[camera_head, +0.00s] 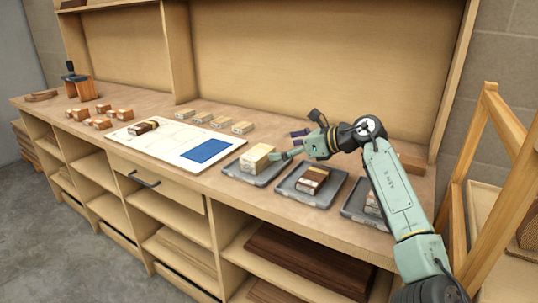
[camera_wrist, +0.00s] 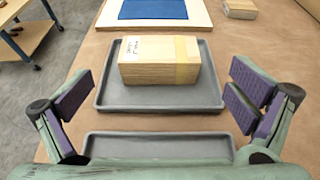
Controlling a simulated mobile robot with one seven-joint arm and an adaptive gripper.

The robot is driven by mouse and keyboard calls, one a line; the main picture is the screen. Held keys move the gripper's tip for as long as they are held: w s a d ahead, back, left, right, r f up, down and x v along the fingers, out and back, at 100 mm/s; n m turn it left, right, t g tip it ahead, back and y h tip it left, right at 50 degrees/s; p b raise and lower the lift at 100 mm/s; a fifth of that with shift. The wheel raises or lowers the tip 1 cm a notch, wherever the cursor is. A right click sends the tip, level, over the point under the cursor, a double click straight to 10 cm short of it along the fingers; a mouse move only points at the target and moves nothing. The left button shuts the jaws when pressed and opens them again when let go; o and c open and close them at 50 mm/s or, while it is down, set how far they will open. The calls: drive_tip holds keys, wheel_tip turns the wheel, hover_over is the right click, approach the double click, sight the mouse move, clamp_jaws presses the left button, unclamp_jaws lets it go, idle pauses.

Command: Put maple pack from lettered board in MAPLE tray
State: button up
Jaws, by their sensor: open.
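A pale wood pack (camera_head: 256,158) with a yellowish band sits in the leftmost grey tray (camera_head: 237,173). In the wrist view the pack (camera_wrist: 150,68) lies inside the tray (camera_wrist: 160,107), toward its far side, with a small label whose print is too blurred to read surely. My gripper (camera_head: 291,145) is open and empty, just right of the pack in the head view. In the wrist view its purple-padded fingers (camera_wrist: 158,98) are spread wide, apart from the pack. The white board (camera_head: 165,142) has a blue patch and one dark-and-light pack (camera_head: 143,127) on it.
A second grey tray (camera_head: 318,199) holds a brown banded pack (camera_head: 312,180). A third tray (camera_head: 352,208) is partly hidden by my arm. Several pale blocks (camera_head: 221,121) stand behind the board, and several orange-brown blocks (camera_head: 103,124) lie at the left. A shelf back rises behind the bench.

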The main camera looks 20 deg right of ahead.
drive_tip(key=shift+b+v, duration=0.3)
drive_tip(key=shift+v, duration=1.65)
